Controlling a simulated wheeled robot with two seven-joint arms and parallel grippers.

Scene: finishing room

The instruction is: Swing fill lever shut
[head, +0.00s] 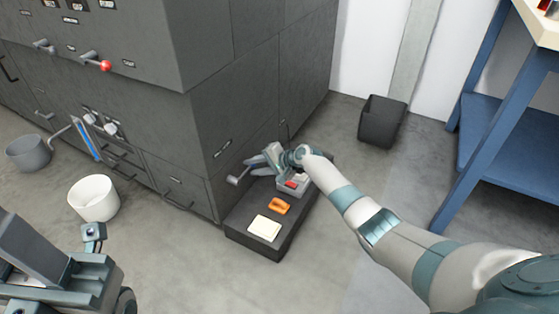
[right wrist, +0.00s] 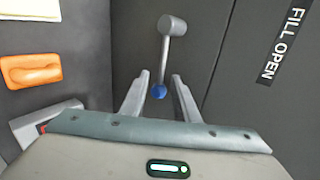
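The fill lever (head: 238,179) is on the lower side of the dark grey cabinet. In the right wrist view it is a grey arm (right wrist: 166,50) from a round hub down to a blue knob (right wrist: 159,91). A "FILL OPEN" label (right wrist: 281,45) is on the panel beside it. My right gripper (head: 262,160) is at the lever. In the right wrist view its open fingers (right wrist: 161,76) are on either side of the knob, with a gap showing at each side. My left arm's end (head: 60,278) is at the lower left, its fingers not clear.
A low dark platform (head: 240,236) below the lever bears a cream pad (head: 264,228), an orange object (head: 279,206) and a grey item with red. A white bucket (head: 93,198), a grey bucket (head: 28,153), a black bin (head: 382,121) and a blue bench (head: 487,125) stand around.

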